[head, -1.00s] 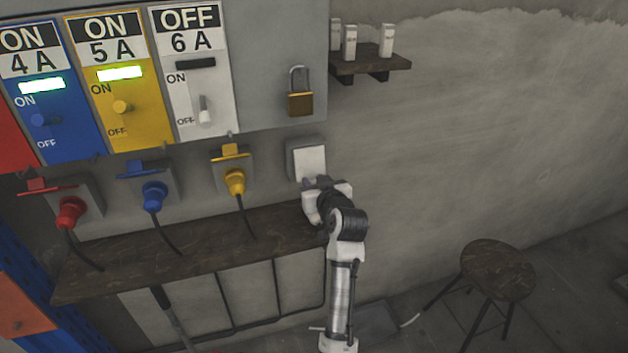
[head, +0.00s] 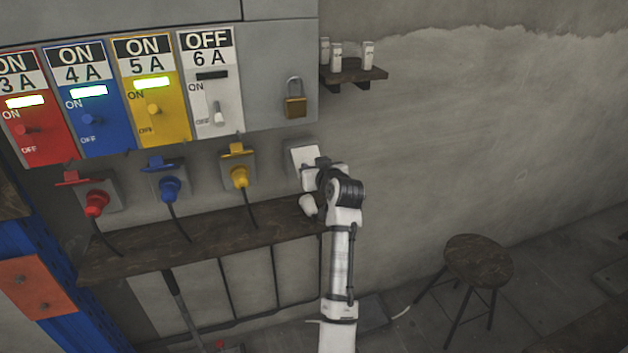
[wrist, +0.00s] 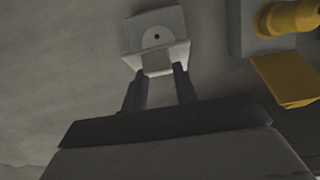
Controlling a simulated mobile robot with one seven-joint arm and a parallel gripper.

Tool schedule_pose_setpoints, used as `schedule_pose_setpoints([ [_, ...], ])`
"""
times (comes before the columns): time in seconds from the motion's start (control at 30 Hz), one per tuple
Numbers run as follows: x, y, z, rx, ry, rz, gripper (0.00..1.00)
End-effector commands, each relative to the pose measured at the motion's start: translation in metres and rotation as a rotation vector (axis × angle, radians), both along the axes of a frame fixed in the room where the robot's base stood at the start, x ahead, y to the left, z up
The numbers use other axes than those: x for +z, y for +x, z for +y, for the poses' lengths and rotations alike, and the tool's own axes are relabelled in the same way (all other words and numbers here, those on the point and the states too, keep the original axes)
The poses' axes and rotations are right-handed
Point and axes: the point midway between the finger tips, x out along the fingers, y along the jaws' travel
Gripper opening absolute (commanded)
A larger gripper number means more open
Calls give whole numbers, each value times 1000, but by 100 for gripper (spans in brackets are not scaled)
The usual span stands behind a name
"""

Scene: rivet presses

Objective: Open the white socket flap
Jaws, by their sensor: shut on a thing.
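The white socket (head: 299,155) is on the wall below the padlocked cabinet, right of the yellow socket. In the wrist view, the socket's pale face (wrist: 157,28) shows with a dark round hole in it. The white flap (wrist: 158,62) stands out from that face, swung away from it. My gripper (wrist: 158,80) is shut on the flap, one dark finger at each side of its edge. In the head view my gripper (head: 318,167) is at the socket's right side and hides part of socket and flap.
A dark shelf (head: 200,238) runs below the sockets. A white rounded piece (head: 308,205) shows by my wrist, perhaps a plug. The yellow plug (head: 239,177) sits left, its flap raised. A small shelf (head: 352,75) is at upper right; a stool (head: 478,260) stands lower right.

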Motion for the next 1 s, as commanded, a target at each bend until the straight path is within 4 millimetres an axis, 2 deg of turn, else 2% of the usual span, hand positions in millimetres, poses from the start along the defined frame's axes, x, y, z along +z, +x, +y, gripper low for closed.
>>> schedule_pose_setpoints([
  [0.03,17,3,1,0,2,-26,0],
  [0.2,32,9,1,0,2,-26,0],
  [0.27,30,9,1,-1,1,-22,1],
  [0.63,24,8,0,-1,0,-12,50],
  [1.0,23,5,-1,-1,0,-11,51],
])
